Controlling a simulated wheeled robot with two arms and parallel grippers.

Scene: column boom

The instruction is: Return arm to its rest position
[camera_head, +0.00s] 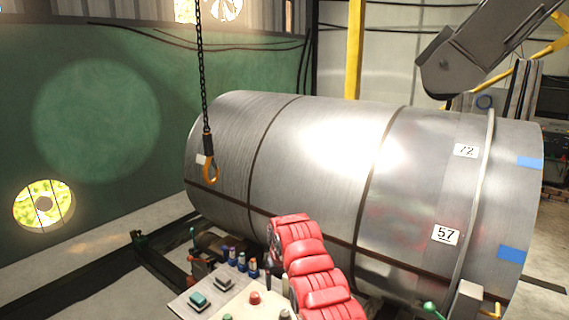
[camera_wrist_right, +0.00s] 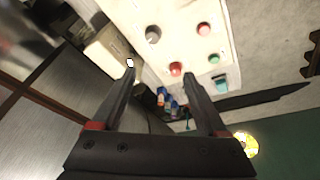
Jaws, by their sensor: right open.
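My right arm shows as a red, segmented, padded arm (camera_head: 312,265) rising from the bottom of the head view, over the right side of a control panel (camera_head: 240,292). My right gripper (camera_wrist_right: 158,66) shows clearly in the right wrist view, with two dark fingers spread apart and nothing between them. Its fingers point toward the panel's buttons, apparently without touching them. In the head view the gripper is mostly hidden by the arm's red end. My left gripper is in neither view.
A large steel cylinder (camera_head: 330,150) fills the middle. A chain with an orange hook (camera_head: 210,172) hangs before its left end. A grey machine arm (camera_head: 470,55) overhangs at upper right. The panel carries a red button (camera_head: 254,298) and a teal button (camera_head: 198,299). Floor shows at left.

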